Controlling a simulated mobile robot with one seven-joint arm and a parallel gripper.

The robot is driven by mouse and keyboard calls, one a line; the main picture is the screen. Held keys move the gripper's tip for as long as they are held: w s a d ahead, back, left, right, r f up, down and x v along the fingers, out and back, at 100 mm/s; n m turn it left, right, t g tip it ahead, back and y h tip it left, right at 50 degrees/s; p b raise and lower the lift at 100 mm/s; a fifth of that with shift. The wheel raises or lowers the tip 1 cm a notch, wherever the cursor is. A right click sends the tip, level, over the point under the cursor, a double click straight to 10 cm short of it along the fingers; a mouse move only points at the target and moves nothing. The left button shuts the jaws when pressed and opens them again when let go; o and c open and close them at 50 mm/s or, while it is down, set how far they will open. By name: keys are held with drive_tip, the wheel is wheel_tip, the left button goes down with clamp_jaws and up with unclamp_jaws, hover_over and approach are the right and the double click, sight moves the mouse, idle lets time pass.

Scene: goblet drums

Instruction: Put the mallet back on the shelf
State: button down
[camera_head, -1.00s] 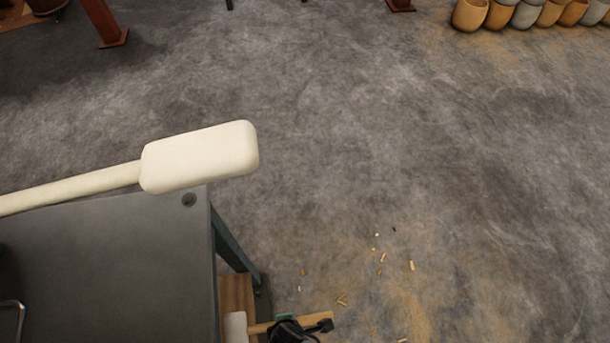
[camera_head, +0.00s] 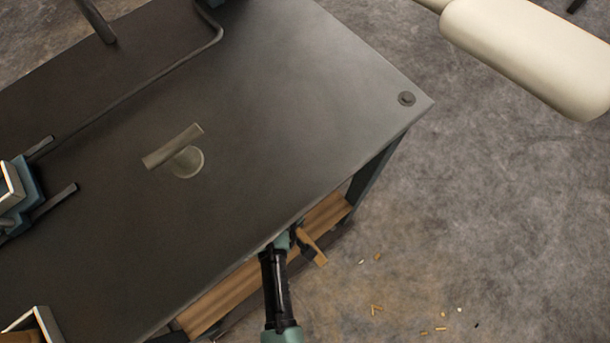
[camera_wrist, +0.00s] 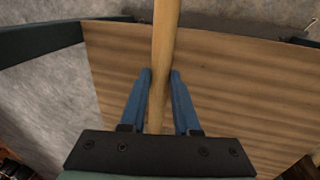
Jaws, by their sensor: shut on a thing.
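The mallet's wooden handle (camera_head: 312,247) shows beside the workbench's front edge in the head view; the mallet's head is hidden there. In the wrist view the pale handle (camera_wrist: 166,45) runs up between the two blue fingers and out of the top of the picture. My gripper (camera_wrist: 160,76) is shut on this handle. In the head view my gripper (camera_head: 292,238) is partly hidden at the bench edge. The wooden shelf (camera_head: 222,295) lies under the bench top, and its planks (camera_wrist: 235,85) fill much of the wrist view behind the handle. I cannot tell whether mallet and shelf touch.
The dark metal bench top (camera_head: 270,110) overhangs the shelf. A metal T-shaped piece (camera_head: 185,158) stands on it. A bench leg (camera_head: 370,180) rises at the shelf's right end. A large cream object (camera_head: 530,50) fills the upper right. The floor at right is open, with small scraps.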

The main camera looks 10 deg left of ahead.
drive_tip(key=w+a+b, duration=0.1)
drive_tip(key=w+a+f+b, duration=0.1)
drive_tip(key=w+a+b, duration=0.1)
drive_tip(key=a+b, duration=0.1)
drive_tip(key=shift+w+a+f, duration=0.1)
drive_tip(key=shift+w+f, duration=0.1)
drive_tip(key=shift+f, duration=0.15)
drive_tip(key=f, duration=0.1)
drive_tip(key=f+b, duration=0.1)
drive_tip(key=a+b, duration=0.1)
drive_tip(key=shift+w+f, duration=0.3)
drive_tip(key=shift+f, duration=0.1)
drive_tip(key=shift+w+a+f+b, duration=0.2)
drive_tip(key=shift+w+f+b, duration=0.05)
drive_tip(key=shift+f+b, duration=0.35)
drive_tip(key=c, duration=0.6)
unclamp_jaws()
drive_tip(key=shift+o, duration=0.2)
drive_tip(key=shift+s, duration=0.15)
drive_tip(key=shift+r, duration=0.1)
wheel_tip(320, 180, up, 13)
drive_tip(key=s+a+p, duration=0.1)
drive_tip(key=s+p, duration=0.1)
drive_tip(key=p, duration=0.5)
drive_tip(key=shift+a+f, duration=0.2)
